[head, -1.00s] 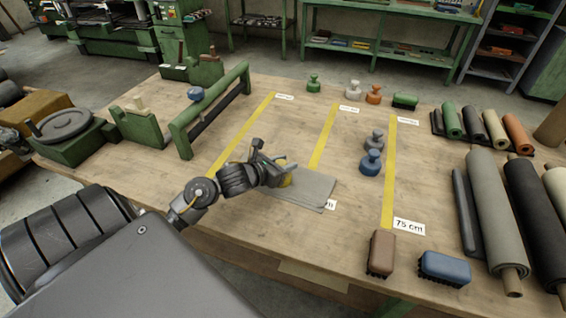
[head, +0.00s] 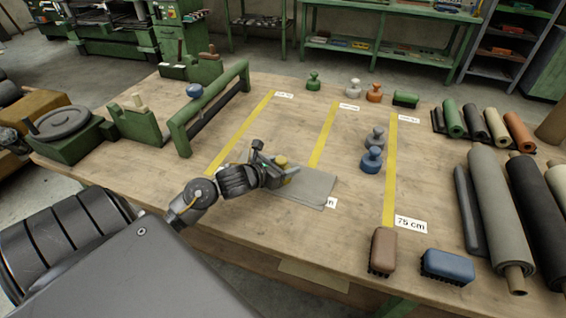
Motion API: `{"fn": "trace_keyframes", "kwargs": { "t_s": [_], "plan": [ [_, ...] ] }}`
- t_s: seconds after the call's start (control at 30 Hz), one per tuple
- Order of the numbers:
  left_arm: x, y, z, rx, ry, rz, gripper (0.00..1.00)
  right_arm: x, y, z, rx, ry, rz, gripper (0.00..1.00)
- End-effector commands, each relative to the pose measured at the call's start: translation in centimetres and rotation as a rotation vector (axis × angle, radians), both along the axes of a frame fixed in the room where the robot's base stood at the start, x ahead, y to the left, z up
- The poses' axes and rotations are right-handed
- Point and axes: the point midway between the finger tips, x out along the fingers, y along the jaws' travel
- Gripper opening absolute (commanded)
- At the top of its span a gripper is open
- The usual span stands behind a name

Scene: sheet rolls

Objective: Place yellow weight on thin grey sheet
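My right gripper is not in view.
A blue weight (head: 371,160) and a grey weight (head: 375,138) stand to the right; green, white and orange ones stand at the back. A brown brush (head: 382,251) and a blue brush (head: 447,266) lie at the front right, near sheet rolls (head: 497,220).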

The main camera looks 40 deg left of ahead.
Motion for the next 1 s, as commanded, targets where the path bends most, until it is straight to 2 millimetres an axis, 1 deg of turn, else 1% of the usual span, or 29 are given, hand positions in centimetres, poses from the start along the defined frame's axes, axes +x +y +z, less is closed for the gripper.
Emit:
{"fn": "trace_keyframes", "kwargs": {
  "t_s": [0.27,0.37,0.43,0.5,0.53,0.57,0.73,0.9,1.0],
  "plan": [
    [0.1,0.1,0.4,0.000,-0.006,0.001,0.55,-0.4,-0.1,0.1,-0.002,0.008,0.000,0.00],
    [0.1,0.0,1.0,-0.001,-0.008,0.001,0.55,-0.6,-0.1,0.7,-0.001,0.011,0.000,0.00],
    [0.1,0.0,1.7,-0.002,-0.009,0.002,0.55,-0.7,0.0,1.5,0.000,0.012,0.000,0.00],
    [-0.1,0.1,2.3,0.001,-0.008,0.002,0.55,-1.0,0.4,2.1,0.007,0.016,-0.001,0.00],
    [-0.9,0.3,1.9,0.004,-0.007,0.001,0.55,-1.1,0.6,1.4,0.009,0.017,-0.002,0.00],
    [-1.6,0.4,2.1,0.006,-0.008,0.000,0.55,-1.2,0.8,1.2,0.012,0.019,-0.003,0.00],
    [-5.5,0.7,3.5,0.005,-0.009,-0.002,0.55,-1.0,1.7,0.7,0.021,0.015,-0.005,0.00],
    [-8.6,1.0,4.8,0.004,-0.008,-0.002,0.55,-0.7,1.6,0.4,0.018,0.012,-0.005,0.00],
    [-9.8,1.2,5.2,0.001,-0.009,0.002,0.55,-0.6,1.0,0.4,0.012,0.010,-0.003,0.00]
  ]
}}
